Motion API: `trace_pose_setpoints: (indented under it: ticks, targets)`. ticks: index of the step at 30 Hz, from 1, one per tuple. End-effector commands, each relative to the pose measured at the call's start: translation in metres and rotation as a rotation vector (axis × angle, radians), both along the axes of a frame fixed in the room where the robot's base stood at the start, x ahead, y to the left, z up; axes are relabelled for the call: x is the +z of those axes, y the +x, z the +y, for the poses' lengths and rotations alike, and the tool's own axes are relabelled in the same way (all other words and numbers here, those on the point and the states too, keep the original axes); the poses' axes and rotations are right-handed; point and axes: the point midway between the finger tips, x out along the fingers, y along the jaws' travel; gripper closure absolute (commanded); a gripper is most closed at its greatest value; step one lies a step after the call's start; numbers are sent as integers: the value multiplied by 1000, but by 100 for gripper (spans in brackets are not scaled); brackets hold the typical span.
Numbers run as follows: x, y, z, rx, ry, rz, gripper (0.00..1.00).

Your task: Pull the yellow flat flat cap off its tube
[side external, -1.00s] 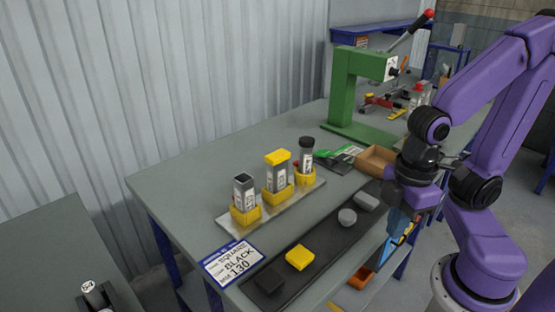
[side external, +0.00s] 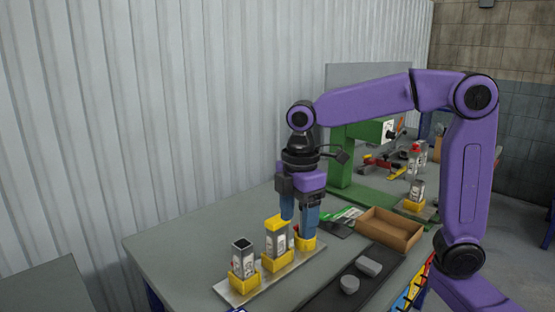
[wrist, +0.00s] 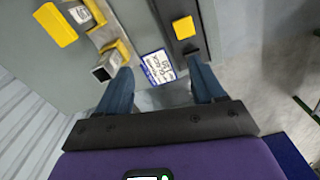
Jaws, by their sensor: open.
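The yellow flat cap (side external: 273,222) sits on top of the middle tube (side external: 275,242), which stands upright in a yellow holder. In the wrist view the cap (wrist: 54,25) is at the upper left, outside the space between my fingers. My gripper (side external: 299,228) is open, pointing down, beside the cap on its right in the side view. The fingers overlap the far tube's place in the side view and hide most of that tube; its yellow holder (side external: 307,243) shows. I cannot tell whether a finger touches anything.
An open square tube (side external: 243,260) stands nearest on the grey rack (side external: 232,291). The dark mat (side external: 322,296) carries grey pieces; a loose yellow block (wrist: 184,27) lies on it in the wrist view. A cardboard box (side external: 390,229) and green press (side external: 343,165) stand farther back.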

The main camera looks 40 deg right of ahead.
Motion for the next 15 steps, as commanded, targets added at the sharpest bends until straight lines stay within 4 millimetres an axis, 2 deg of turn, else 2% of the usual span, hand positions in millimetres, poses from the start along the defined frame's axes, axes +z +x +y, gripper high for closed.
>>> trace_pose_setpoints:
  ticks: [1, 6, 12, 15]
  targets:
    - [5, 18, -3, 10, -1, -1, 32]
    - [23, 70, -21, 76, -5, 2, 32]
    - [40, 121, -55, 149, -8, 6, 32]
    - [46, 137, -72, 181, -9, 8, 32]
